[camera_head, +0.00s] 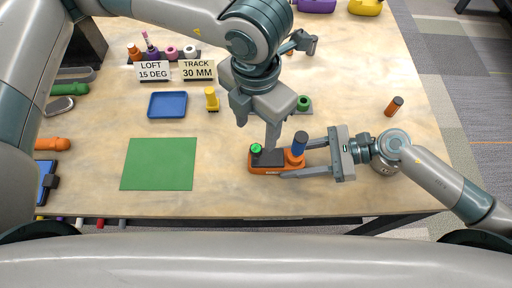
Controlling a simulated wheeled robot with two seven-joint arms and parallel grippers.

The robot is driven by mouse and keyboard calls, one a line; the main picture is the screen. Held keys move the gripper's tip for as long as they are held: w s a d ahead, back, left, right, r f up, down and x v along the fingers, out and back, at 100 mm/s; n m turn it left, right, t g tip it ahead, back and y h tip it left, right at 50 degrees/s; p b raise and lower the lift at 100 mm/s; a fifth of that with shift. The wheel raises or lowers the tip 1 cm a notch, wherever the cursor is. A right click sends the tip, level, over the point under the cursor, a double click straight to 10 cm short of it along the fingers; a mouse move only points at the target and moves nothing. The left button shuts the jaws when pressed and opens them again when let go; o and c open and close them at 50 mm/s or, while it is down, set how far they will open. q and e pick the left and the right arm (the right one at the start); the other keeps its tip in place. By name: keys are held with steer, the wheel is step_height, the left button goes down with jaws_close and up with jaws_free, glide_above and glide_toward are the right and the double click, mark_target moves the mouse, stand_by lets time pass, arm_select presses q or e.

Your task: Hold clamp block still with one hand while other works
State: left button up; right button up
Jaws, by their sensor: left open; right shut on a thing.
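The clamp block (265,168) is a low orange base with a dark top, a green knob (256,148) on its left and an upright orange post with a blue cap (299,139) on its right. It sits on the table near the front edge. My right gripper (293,160) comes from the right and is shut on the block's right end, one finger on the far side and one on the near side. My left gripper (270,133) is open above the block, pointing down just behind its middle. Its body hides part of the table behind.
Signs reading LOFT 15 DEG (154,72) and TRACK 30 MM (198,71) stand at the back left. A blue tray (167,105), a yellow item (211,99) and a green mat (159,164) lie left of the block. An orange cylinder (394,106) stands at the right.

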mark_target(256, 148)
arm_select(q)
steer(key=shift+f, duration=0.15)
steer(key=shift+f, duration=4.9)
steer(key=c, duration=1.1)
